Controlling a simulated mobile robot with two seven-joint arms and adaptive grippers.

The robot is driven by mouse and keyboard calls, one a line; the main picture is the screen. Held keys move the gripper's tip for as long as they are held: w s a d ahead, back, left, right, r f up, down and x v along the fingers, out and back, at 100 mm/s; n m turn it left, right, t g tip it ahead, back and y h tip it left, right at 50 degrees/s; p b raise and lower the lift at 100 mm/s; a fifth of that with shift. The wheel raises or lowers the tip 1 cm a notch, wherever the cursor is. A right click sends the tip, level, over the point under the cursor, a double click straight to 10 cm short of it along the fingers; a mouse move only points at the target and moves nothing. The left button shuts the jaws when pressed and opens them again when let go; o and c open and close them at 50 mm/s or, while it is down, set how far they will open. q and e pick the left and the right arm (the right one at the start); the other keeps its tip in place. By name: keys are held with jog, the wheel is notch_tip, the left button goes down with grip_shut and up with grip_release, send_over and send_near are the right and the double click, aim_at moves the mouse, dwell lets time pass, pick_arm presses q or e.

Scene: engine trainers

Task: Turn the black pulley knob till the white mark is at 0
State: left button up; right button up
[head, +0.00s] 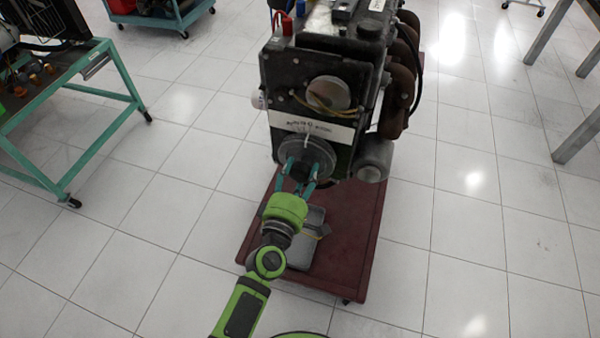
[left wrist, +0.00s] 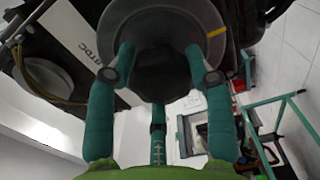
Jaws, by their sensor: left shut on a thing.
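The engine's pulley (head: 322,152) is a grey disc low on the engine's front, with the black knob (left wrist: 160,75) at its centre. My left gripper (head: 297,175) comes at the knob from the front, its teal fingers closed around it. In the left wrist view its fingers (left wrist: 160,68) press on both sides of the knob. A yellowish mark (left wrist: 216,32) shows on the disc's rim there. A thin pale line (head: 307,141) shows near the disc's top in the head view. The white label plate (head: 325,131) above has lettering too small to read for a 0. My right gripper is not in view.
The engine (head: 315,75) stands on a dark red wheeled base (head: 350,250). A green-framed cart (head: 105,75) stands at the left. The tiled floor between is clear.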

pick_arm(q)
jog(key=shift+s+d+f, duration=0.2)
jog(key=shift+d+f, duration=0.05)
jog(key=shift+f, duration=0.1)
jog(key=o, duration=1.1)
jog(key=shift+d+r, duration=0.1)
jog(key=shift+r, duration=0.05)
jog(key=shift+s+a, duration=0.2)
jog(key=shift+a, duration=0.05)
jog(key=v, duration=1.1)
jog(key=shift+s+r, duration=0.1)
jog(key=shift+s, duration=0.1)
